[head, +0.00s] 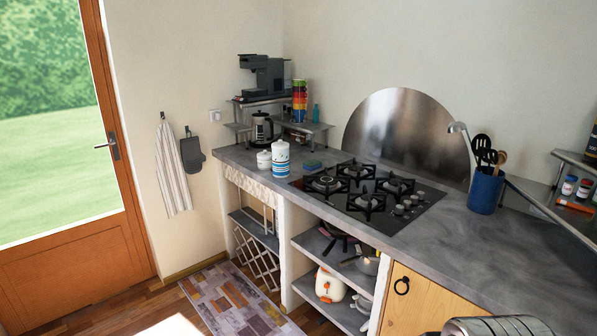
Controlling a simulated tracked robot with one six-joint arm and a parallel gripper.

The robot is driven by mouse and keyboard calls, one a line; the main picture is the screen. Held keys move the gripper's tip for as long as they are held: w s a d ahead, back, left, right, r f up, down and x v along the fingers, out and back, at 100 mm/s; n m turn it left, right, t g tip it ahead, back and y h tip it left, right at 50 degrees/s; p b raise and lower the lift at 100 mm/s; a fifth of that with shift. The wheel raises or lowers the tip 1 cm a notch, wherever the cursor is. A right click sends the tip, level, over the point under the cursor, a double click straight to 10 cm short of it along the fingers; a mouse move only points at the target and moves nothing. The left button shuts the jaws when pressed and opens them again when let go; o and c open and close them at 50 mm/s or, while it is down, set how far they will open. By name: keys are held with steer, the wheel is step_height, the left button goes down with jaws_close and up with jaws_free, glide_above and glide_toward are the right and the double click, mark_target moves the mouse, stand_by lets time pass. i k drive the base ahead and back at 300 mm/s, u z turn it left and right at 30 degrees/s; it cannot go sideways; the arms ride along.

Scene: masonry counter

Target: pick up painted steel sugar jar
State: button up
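A white lidded jar with blue bands (281,158) stands upright on the grey counter, left of the gas hob. A smaller plain white lidded pot (264,160) stands close beside it on the left. Either could be the painted steel sugar jar; no label is readable at this size. My gripper is not in view, and nothing is seen touching either jar.
The gas hob (368,189) lies right of the jars. A kettle (262,127) and a small metal rack (238,127) with a coffee machine (267,76) stand behind them. A blue utensil pot (485,191) is farther right.

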mark_target(263, 164)
steer(key=u, duration=0.15)
steer(key=i, duration=0.95)
steer(key=u, duration=0.35)
steer(key=i, duration=0.8)
steer(key=u, duration=0.6)
steer(key=i, duration=0.75)
steer(key=u, duration=0.75)
steer(key=i, duration=1.25)
steer(key=u, duration=0.4)
